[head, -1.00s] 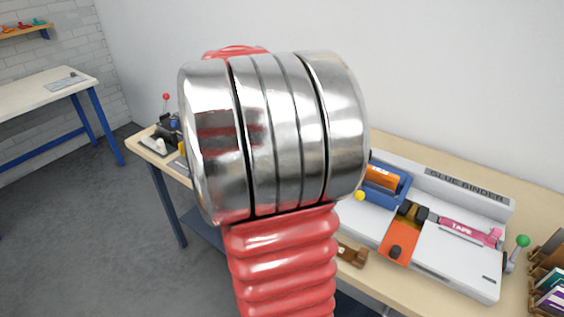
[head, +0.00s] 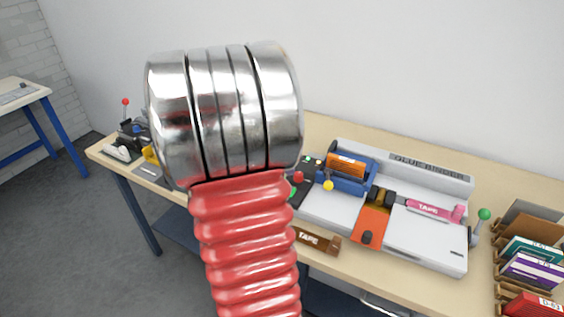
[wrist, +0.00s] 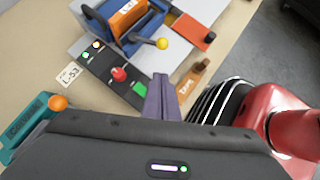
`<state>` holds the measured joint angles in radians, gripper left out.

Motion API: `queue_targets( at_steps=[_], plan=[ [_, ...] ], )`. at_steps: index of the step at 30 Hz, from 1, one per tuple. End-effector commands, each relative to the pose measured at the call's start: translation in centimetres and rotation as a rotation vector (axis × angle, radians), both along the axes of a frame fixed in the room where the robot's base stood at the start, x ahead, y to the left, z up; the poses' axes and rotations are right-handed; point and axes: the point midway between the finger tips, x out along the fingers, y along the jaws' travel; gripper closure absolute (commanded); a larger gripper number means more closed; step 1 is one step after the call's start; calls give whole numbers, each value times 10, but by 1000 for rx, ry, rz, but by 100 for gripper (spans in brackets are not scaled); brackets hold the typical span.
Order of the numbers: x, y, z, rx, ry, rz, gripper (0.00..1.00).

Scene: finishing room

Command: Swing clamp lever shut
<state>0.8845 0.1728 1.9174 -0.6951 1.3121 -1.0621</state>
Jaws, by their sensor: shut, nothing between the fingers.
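The glue binder (head: 425,243) is a white machine on the bench. A blue clamp unit (head: 347,178) with an orange roll-like part sits at its left end; the wrist view also shows the blue unit (wrist: 128,43). A lever with a yellow ball (head: 328,185) sticks out from its front, seen in the wrist view as a yellow ball (wrist: 162,43). Another lever with a green ball (head: 484,214) stands at the binder's right end. My gripper (wrist: 160,78) is shut and empty, apart from the yellow ball in the picture. My arm hides it in the head view.
A dark control panel (wrist: 97,62) with a red knob (wrist: 118,74) and green button lies left of my fingers. A brown tape dispenser (wrist: 192,80) is at right. A teal tool (wrist: 28,125) with an orange ball is at lower left. Book racks (head: 530,262) stand at the bench's right.

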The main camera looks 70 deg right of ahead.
Motion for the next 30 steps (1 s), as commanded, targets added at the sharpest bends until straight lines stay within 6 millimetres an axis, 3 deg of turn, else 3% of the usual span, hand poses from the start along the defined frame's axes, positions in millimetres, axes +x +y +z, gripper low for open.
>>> queue_targets(
  at_steps=[13,21,30],
  plan=[
    [-42,-19,-54,2,1,-3,100],
    [-69,-33,-58,0,0,-3,100],
    [-73,-35,-59,1,-1,-1,100]
  ],
)
